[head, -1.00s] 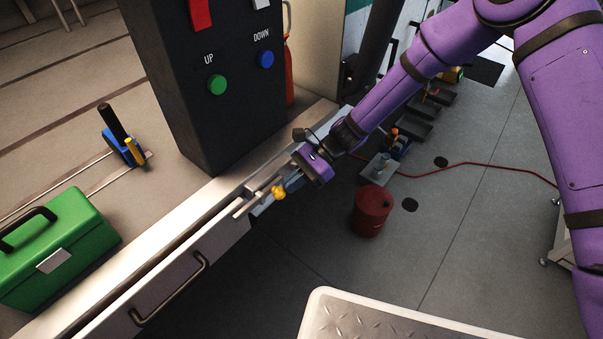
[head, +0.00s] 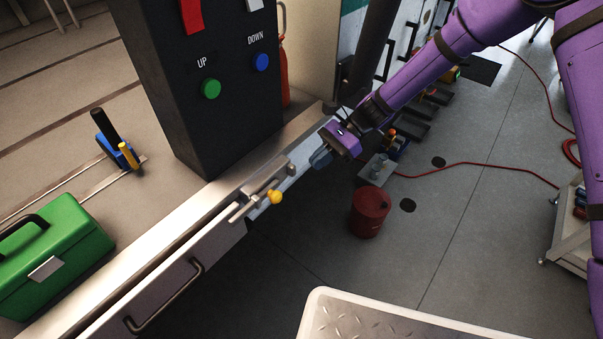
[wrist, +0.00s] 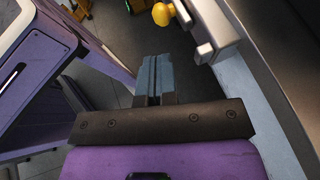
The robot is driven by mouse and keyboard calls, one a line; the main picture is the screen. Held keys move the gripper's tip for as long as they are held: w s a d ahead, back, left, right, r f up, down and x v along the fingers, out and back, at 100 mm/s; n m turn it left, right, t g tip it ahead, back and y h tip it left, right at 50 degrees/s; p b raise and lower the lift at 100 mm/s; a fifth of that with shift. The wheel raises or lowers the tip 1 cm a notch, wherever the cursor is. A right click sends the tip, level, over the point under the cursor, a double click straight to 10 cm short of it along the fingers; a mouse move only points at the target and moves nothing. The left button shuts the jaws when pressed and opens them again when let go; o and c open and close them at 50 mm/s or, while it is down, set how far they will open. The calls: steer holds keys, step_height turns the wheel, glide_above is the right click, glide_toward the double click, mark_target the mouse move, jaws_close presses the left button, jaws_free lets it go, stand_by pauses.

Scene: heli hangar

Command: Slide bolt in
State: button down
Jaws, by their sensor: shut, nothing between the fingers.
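The bolt (head: 242,209) is a thin metal bar with a yellow knob (head: 276,197), mounted at the end of the white drawer-like panel below the bench edge. In the wrist view the yellow knob (wrist: 162,14) is at the top, with the bolt's metal mount (wrist: 206,34) to its right. My gripper (head: 320,158) is shut and empty, up and to the right of the knob in the head view, clear of it. In the wrist view its blue-grey fingertips (wrist: 154,80) are together, below the knob and apart from it.
A dark control box (head: 210,90) with a green UP and a blue DOWN button stands behind the bench edge. A green toolbox (head: 60,245) sits on the left. A red drum (head: 369,213) stands on the floor, and a red hose crosses it.

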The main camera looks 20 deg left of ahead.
steer(key=shift+v, duration=2.15)
steer(key=s+d+r+n+t+h, duration=0.2)
steer(key=d+r+n+t, duration=0.15)
steer(key=d+r, duration=0.75)
steer(key=s+d+r+n+t+h, duration=0.2)
steer(key=d+r+t, duration=0.2)
steer(key=d+r, duration=0.7)
steer(key=s+d+r+n+t+h, duration=0.1)
steer(key=s+d+r+t+h, duration=0.1)
steer(key=s+d+r, duration=0.3)
steer(key=s+d+r+n+t+h, duration=0.1)
steer(key=s+d+r+t, duration=0.4)
steer(key=s+d, duration=0.7)
steer(key=shift+s+h, duration=0.4)
steer(key=shift+h, duration=0.2)
steer(key=shift+n+t, duration=0.25)
